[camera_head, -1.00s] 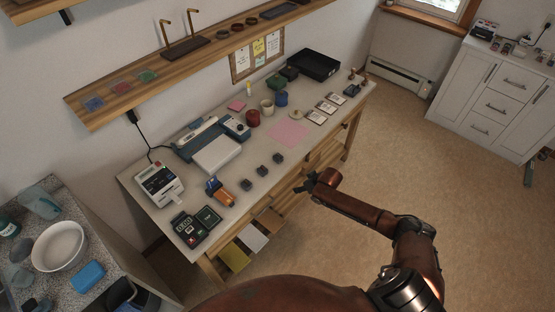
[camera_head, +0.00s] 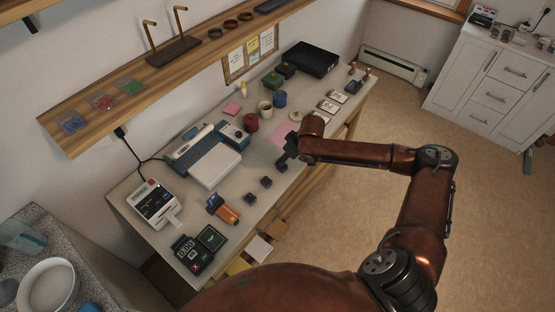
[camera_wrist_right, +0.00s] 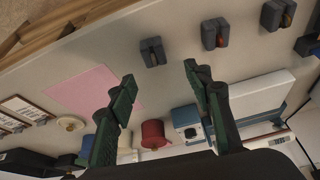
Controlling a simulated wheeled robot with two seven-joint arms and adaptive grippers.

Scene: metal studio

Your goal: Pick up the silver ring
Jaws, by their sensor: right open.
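Small dark grey ring boxes sit in a row on the workbench. In the right wrist view the nearest ring box (camera_wrist_right: 152,52) lies just beyond my fingertips, roughly between them; its ring is too small to tell the colour surely, but looks pale. The middle box (camera_wrist_right: 215,33) and the far box (camera_wrist_right: 278,14) show orange or gold-looking rings. In the head view two boxes show, one (camera_head: 250,198) and another (camera_head: 266,181); my right gripper (camera_head: 287,158) seems to hide the third. My right gripper, also in the wrist view (camera_wrist_right: 158,82), is open and empty above the bench. My left gripper is out of view.
A pink sheet (camera_wrist_right: 95,92) lies beside the nearest box. A red round container (camera_head: 250,122), a cream cup (camera_head: 265,108) and a white-and-blue machine (camera_head: 215,165) stand behind the boxes. An orange-and-blue tool (camera_head: 223,208) and a dark keypad device (camera_head: 187,253) lie to the left.

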